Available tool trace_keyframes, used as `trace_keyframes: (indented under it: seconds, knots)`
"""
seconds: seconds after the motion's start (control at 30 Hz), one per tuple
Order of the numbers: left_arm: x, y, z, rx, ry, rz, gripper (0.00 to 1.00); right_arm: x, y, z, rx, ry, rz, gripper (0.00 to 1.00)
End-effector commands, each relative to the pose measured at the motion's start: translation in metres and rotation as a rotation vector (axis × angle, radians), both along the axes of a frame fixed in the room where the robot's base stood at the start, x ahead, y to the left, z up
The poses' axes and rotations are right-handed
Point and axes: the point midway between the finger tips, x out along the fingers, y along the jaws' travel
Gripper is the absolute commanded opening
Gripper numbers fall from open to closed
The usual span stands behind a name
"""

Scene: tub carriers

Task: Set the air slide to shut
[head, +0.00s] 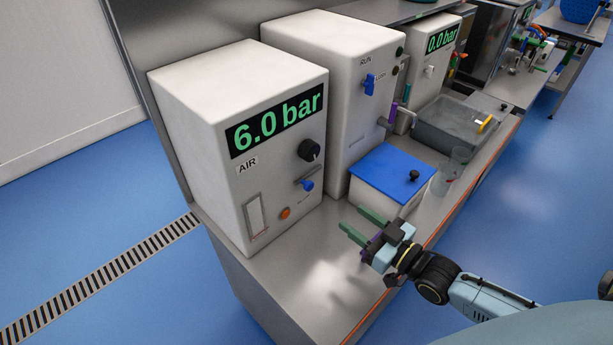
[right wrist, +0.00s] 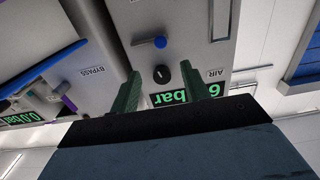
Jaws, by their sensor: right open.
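The white AIR unit (head: 240,150) stands at the left of the bench, and its display reads 6.0 bar. On its front a blue knob (head: 306,185) sits on a short metal bar, below a black dial (head: 309,150). I take this knob to be the air slide; the small label under it is unreadable. In the right wrist view the blue knob (right wrist: 160,42) is at one end of the bar. My right gripper (head: 352,219) is open and empty, in front of the unit and apart from the knob. My left gripper is not in view.
An orange button (head: 285,213) and a tall pale slot (head: 255,214) are on the same front. A blue-lidded box (head: 392,172) stands close to the right gripper. The RUN unit (head: 345,60) is behind it. The bench front (head: 310,275) is clear.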

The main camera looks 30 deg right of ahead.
Motion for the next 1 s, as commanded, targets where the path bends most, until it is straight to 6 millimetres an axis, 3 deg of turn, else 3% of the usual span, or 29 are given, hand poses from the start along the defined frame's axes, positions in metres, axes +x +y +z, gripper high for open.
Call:
trace_keyframes:
  seconds: [0.2,0.37,0.5,0.7,1.0]
  knots:
    - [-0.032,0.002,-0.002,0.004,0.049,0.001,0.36,0.023,0.008,0.001,0.001,-0.003,-0.001,0.46]
    - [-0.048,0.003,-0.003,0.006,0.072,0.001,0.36,0.050,0.017,0.001,0.001,-0.004,-0.001,0.46]
    - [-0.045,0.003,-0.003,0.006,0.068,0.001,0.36,0.075,0.025,0.001,0.000,-0.002,-0.001,0.46]
    - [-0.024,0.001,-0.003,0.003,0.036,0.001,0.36,0.105,0.036,0.000,-0.001,0.000,-0.001,0.46]
    - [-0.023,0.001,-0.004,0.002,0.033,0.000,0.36,0.124,0.043,-0.001,-0.001,0.002,-0.001,0.46]
